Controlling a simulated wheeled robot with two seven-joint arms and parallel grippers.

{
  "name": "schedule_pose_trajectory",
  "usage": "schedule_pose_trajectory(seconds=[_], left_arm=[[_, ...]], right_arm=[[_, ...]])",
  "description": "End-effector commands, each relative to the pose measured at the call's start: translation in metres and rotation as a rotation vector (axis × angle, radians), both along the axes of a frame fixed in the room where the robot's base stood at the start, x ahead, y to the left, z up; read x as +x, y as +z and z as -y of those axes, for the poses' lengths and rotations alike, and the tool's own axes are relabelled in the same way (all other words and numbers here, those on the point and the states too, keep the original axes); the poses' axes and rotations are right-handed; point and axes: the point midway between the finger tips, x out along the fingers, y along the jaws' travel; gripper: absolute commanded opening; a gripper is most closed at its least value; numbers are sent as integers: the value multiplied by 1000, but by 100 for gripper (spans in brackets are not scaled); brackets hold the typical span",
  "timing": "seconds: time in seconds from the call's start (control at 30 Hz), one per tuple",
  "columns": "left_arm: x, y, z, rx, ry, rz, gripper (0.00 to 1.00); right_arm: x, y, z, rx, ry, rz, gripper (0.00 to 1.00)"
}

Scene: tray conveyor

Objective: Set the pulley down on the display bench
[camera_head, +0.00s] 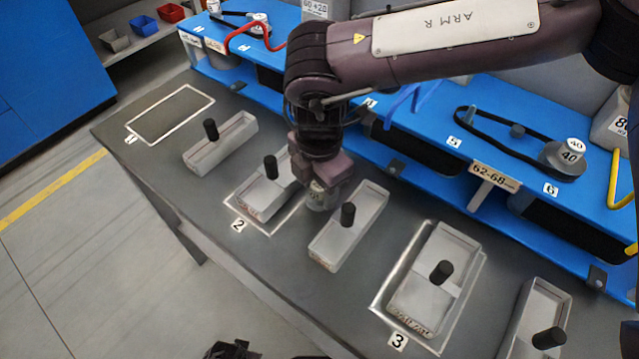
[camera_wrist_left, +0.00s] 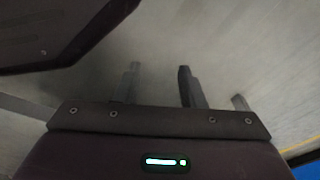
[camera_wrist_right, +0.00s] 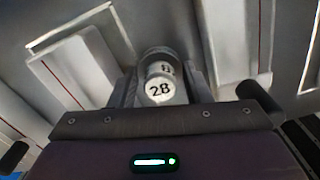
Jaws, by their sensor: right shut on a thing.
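My right gripper (camera_head: 318,182) is shut on a pale grey pulley (camera_head: 322,198) and points down over the dark bench (camera_head: 240,265). In the right wrist view the pulley (camera_wrist_right: 160,88) shows the number 28 between the fingers. It is between the tray at label 2 (camera_head: 262,200) and the unlabelled tray (camera_head: 345,235) to its right. Whether the pulley touches the bench is hidden. My left gripper (camera_wrist_left: 160,85) is open and empty over a blurred grey floor in the left wrist view.
Several grey trays with black knobs stand along the dark bench, one at label 3 (camera_head: 435,280). A white-outlined area (camera_head: 172,113) at the far left is empty. Behind is a blue bench (camera_head: 500,110) with a belt and a pulley marked 40 (camera_head: 567,155).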

Motion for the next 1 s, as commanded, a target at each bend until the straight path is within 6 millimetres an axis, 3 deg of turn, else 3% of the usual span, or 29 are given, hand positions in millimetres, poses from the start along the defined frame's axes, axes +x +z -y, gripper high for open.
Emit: schedule_pose_trajectory(seconds=[0.03,0.07,0.13,0.47,1.0], left_arm=[[0,-1,0,0,0,-2,36],[1,1,0,0,0,-1,36],[4,3,1,-1,0,6,36],[4,4,0,-2,1,12,36],[-6,-3,-4,2,-1,4,36]], right_arm=[[0,-3,0,0,-1,-1,20],[0,-2,0,-1,-1,-1,47],[0,-2,0,-1,-1,-1,53],[0,6,0,1,0,1,53],[1,108,0,2,-1,2,53]])
